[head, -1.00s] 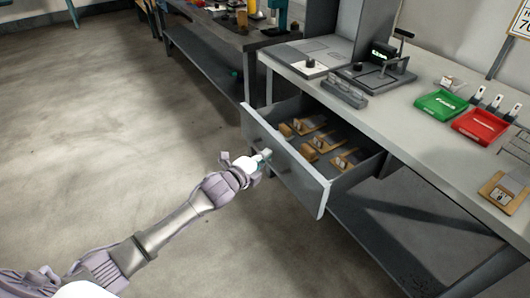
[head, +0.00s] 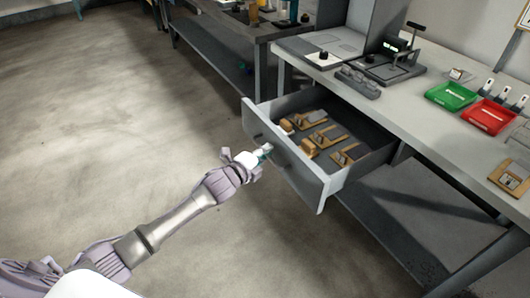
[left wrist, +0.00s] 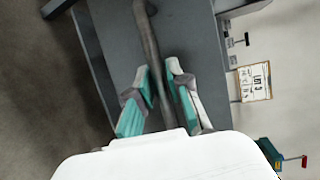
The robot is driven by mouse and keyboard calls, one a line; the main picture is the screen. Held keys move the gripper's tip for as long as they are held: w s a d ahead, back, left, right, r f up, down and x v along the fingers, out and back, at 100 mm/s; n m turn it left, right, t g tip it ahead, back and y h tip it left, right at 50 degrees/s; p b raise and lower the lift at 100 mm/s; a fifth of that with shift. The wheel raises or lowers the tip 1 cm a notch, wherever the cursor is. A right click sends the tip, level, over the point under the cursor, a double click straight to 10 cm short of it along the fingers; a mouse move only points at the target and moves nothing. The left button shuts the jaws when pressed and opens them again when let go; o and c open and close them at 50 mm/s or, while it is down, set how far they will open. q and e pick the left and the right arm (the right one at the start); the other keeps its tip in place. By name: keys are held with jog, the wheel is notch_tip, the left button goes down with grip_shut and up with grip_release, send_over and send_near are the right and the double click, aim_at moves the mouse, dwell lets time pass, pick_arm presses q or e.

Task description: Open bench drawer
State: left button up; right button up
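The bench drawer (head: 312,188) is pulled well out from under the bench top in the head view, and its inside shows. Several tan wooden-looking pieces (head: 320,137) lie in it on a dark bottom. My left gripper (head: 264,154) is at the outer face of the drawer front and hides part of the handle. In the left wrist view, a dark bar, the drawer handle (left wrist: 148,40), runs between the teal-padded fingers of my left gripper (left wrist: 160,70). The fingers are closed in around it. My right gripper is in neither view.
The bench top (head: 400,110) holds a green tray (head: 450,96), a red tray (head: 488,116) and a dark press-like device (head: 392,65). A lower shelf (head: 385,225) lies under the bench. Another bench (head: 235,35) stands behind. The concrete floor at left is clear.

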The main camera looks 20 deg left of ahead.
pick_arm(q)
jog(key=v, duration=1.2)
dwell(0.4)
